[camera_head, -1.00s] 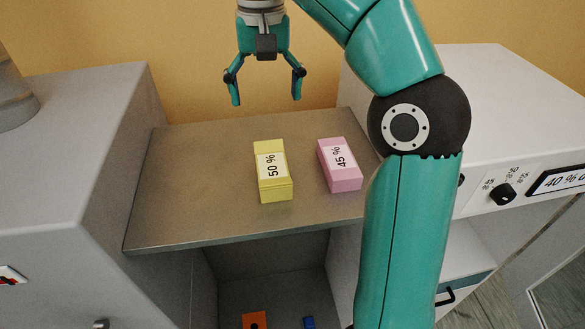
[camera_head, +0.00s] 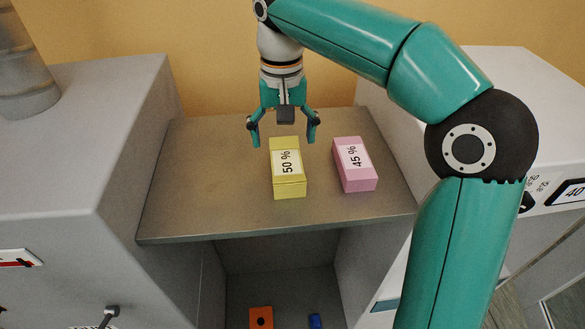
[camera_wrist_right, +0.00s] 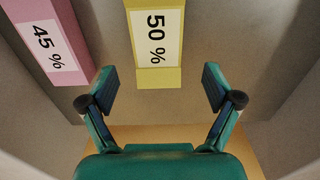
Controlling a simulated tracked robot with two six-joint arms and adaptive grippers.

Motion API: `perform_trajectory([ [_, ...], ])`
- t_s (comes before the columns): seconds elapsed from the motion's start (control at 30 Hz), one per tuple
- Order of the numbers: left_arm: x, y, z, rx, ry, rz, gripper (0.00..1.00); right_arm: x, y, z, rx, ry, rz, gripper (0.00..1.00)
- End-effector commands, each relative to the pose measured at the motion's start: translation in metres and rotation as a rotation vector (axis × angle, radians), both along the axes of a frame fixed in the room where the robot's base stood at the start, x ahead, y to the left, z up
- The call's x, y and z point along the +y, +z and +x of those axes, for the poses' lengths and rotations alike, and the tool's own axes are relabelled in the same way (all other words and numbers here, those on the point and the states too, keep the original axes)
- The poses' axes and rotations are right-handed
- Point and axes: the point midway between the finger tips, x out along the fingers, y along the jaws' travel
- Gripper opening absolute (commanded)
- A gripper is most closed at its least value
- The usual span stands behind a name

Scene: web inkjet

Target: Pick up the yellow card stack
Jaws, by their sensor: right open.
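The yellow card stack (camera_head: 288,184), with a white "50 %" label, lies on the grey shelf (camera_head: 210,205). It also shows at the top middle of the right wrist view (camera_wrist_right: 157,75). My right gripper (camera_head: 284,142) is open and empty, above the far end of the yellow stack. My left gripper is not in view.
A pink card stack (camera_head: 360,181) labelled "45 %" lies just right of the yellow one. Grey machine housings (camera_head: 80,120) rise on the left and a white one on the right. An orange block (camera_head: 261,315) and a blue block (camera_head: 315,321) lie in the compartment below. The shelf's left part is clear.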

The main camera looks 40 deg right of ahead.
Motion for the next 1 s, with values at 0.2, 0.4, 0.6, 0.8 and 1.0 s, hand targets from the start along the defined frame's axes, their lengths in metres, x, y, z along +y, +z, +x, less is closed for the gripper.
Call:
perform_trajectory([
  [0.2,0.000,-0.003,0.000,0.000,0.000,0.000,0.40,0.004,-0.011,0.002,0.001,0.009,0.001,0.90],
  [0.4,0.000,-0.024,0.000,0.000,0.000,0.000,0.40,0.006,-0.037,0.000,-0.001,0.010,0.001,0.90],
  [0.6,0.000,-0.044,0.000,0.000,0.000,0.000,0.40,0.006,-0.056,0.000,-0.001,0.011,0.001,0.90],
  [0.8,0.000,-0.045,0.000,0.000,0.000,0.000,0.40,0.007,-0.056,0.001,-0.001,0.013,0.001,0.90],
  [1.0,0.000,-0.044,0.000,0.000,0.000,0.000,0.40,0.007,-0.056,0.001,-0.001,0.014,0.001,0.76],
])
